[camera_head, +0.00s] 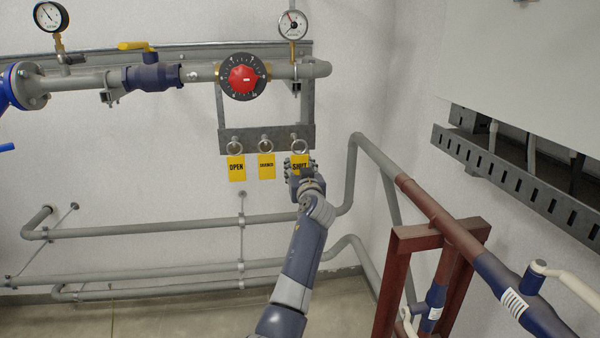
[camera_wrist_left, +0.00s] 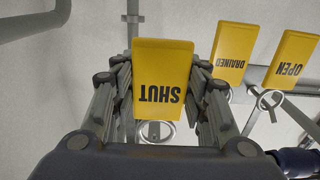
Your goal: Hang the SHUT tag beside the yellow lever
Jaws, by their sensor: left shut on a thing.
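The yellow SHUT tag (camera_head: 300,160) is at the right end of the grey tag rack (camera_head: 266,142), its ring in front of the rack's right peg; whether the ring is still on the peg I cannot tell. My left gripper (camera_head: 300,170) is shut on the SHUT tag. In the left wrist view the SHUT tag (camera_wrist_left: 162,80) sits between the two fingers, lettering upside down, with its ring (camera_wrist_left: 156,130) beyond it. The yellow lever (camera_head: 137,46) is on a dark blue valve (camera_head: 153,76) at the upper left, well away from the gripper. My right gripper is not in view.
The OPEN tag (camera_head: 236,168) and DRAINED tag (camera_head: 266,166) hang left of the gripper. A red-knobbed dial (camera_head: 243,77) is above the rack. Two gauges (camera_head: 292,24) (camera_head: 50,17) stand above the pipe. A brown frame (camera_head: 416,240) with pipes is at the right.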

